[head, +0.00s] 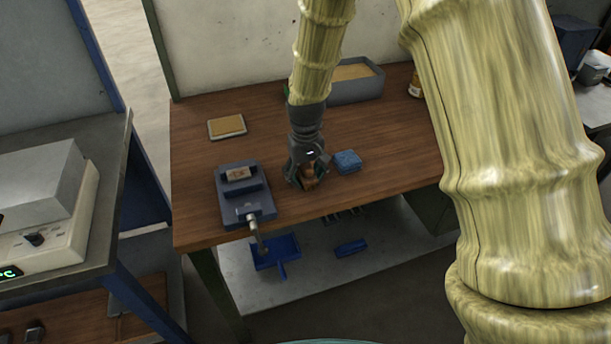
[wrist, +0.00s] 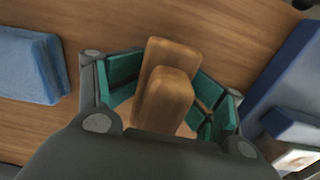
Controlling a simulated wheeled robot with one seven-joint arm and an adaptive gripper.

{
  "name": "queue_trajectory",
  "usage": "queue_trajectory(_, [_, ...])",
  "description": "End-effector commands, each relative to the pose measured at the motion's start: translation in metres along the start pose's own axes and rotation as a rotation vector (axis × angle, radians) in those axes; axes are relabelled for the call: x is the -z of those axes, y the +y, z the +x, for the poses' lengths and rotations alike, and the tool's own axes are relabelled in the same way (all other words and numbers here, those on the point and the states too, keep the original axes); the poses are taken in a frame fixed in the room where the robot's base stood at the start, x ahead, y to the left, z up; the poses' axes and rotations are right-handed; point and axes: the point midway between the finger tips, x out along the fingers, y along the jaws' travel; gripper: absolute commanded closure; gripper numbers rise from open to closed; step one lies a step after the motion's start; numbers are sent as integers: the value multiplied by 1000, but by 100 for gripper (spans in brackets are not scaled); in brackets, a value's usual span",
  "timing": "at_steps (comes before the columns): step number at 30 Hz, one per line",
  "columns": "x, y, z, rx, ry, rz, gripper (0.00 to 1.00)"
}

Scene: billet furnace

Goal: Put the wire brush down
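The wire brush shows as a brown wooden body (wrist: 166,88) between the teal-padded fingers of my gripper (wrist: 168,92) in the wrist view. The pads meet the wood on both sides, so the gripper looks shut on it. Its bristles are hidden. In the head view my gripper (head: 307,180) points down low over the wooden bench (head: 200,150), with a bit of the brown brush (head: 309,172) showing at the fingers. I cannot tell whether the brush touches the bench top.
A blue block (head: 347,161) lies close right of my gripper, and a blue vise-like device (head: 228,205) stands close left. A tan pad in a frame (head: 227,126) and a grey bin (head: 362,88) are farther back. Bench left of the device is clear.

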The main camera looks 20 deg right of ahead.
Motion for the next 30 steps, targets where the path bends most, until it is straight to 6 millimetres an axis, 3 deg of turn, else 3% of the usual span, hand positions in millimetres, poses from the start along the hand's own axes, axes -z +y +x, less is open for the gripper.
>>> queue_trajectory(13, [0, 0, -10, 0, 1, 0, 45])
queue_trajectory(30, [2, 0, -92, 0, 6, 0, 45])
